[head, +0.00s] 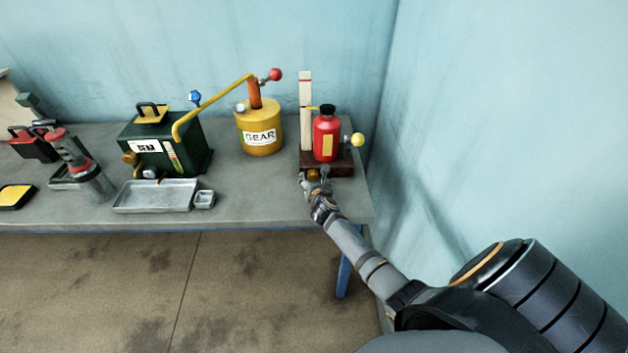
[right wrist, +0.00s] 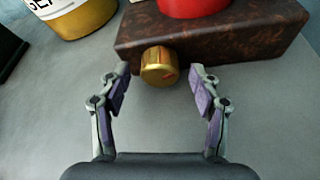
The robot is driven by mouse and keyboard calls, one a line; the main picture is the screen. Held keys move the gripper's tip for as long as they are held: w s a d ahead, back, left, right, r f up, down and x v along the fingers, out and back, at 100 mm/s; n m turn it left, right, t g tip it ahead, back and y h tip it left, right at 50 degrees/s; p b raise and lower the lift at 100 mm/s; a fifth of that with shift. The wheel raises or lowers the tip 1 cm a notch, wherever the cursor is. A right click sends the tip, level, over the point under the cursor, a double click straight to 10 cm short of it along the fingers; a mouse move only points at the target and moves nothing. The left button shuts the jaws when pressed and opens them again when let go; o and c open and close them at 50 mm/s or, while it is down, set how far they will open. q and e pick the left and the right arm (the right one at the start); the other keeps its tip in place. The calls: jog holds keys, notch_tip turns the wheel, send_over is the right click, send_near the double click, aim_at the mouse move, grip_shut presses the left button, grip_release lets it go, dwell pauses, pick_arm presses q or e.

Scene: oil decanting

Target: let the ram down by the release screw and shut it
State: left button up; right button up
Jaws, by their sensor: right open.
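The red bottle jack (head: 327,138) stands on a dark brown base block (head: 341,170) at the right end of the bench, beside an upright pale post (head: 305,100). A brass release screw (head: 313,175) sticks out of the block's front face; it shows larger in the right wrist view (right wrist: 158,66), with a red mark on its face. My right gripper (head: 314,182) is at the front of the block. In the right wrist view its fingers (right wrist: 160,88) are open, one on each side of the screw and a little short of it, apart from it. My left gripper is not in view.
A yellow GEAR can (head: 259,130) stands left of the jack. The wall is close on the right. The bench front between tray and jack is clear.

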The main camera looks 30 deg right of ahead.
jog(key=v, duration=1.2)
jog(key=shift+w+a+f+n+g+h+p, duration=0.2)
jog(key=shift+w+n+g+h, duration=0.1)
jog(key=shift+w+n+h, duration=0.25)
jog(key=shift+w+a+f+n+g+h+p, duration=0.2)
jog(key=shift+w+n+g+h, duration=0.15)
jog(key=shift+w+n, duration=0.3)
jog(key=shift+a+n, duration=0.1)
jog(key=shift+n, duration=0.2)
jog(key=b+x, duration=0.1)
jog(key=x, duration=0.9)
jog(key=shift+w+d+f, duration=0.1)
jog(key=shift+w+d, duration=0.15)
